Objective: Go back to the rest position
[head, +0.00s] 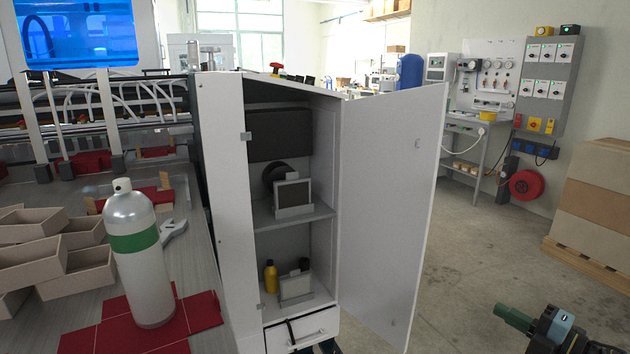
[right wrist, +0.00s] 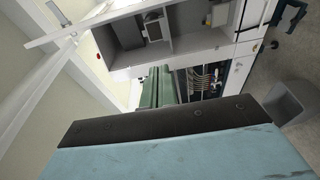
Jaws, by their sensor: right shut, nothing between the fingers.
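My right gripper (head: 507,315) is at the bottom right corner of the head view, over bare floor and to the right of the open cabinet door. Its green fingers are shut with nothing between them, and the frame's lower edge cuts off part of its dark body. My left gripper is not in view. A tall white cabinet (head: 223,200) stands in the middle, its door (head: 385,210) swung wide open to the right. The right wrist view sees the cabinet (right wrist: 185,45) turned on its side, away from the gripper.
A silver bottle with a green band (head: 137,260) stands on a red mat (head: 205,311) on the left bench. A wrench (head: 174,233) and stacked trays (head: 78,270) lie near it. A drawer (head: 303,328) is below the shelves. Stacked boxes (head: 598,200) stand far right. The floor between is clear.

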